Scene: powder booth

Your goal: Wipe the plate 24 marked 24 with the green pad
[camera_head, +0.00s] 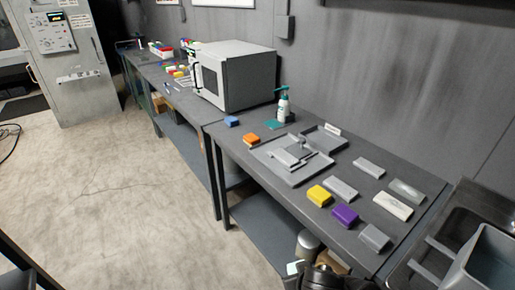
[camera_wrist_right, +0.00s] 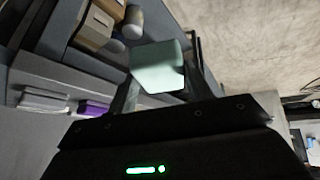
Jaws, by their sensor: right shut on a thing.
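My right gripper (camera_wrist_right: 160,80) is shut on a pale green pad (camera_wrist_right: 157,62), a block held between its two fingers. In the head view the dark right gripper (camera_head: 318,276) is at the bottom edge, low in front of the table, with the pad (camera_head: 293,268) at its left. I cannot read the number 24 on any plate. Several grey and whitish flat blocks lie on the right of the table, among them a grey one (camera_head: 340,188), a far grey one (camera_head: 369,167), a white one (camera_head: 393,205) and a front one (camera_head: 374,237). My left gripper is not in view.
A grey tray (camera_head: 322,172) holds grey pieces. Around it are yellow (camera_head: 319,195), purple (camera_head: 345,216), orange (camera_head: 251,139) and blue (camera_head: 231,121) blocks. A spray bottle (camera_head: 283,106) and an oven-like box (camera_head: 245,77) stand behind. A sink (camera_head: 462,217) borders the right.

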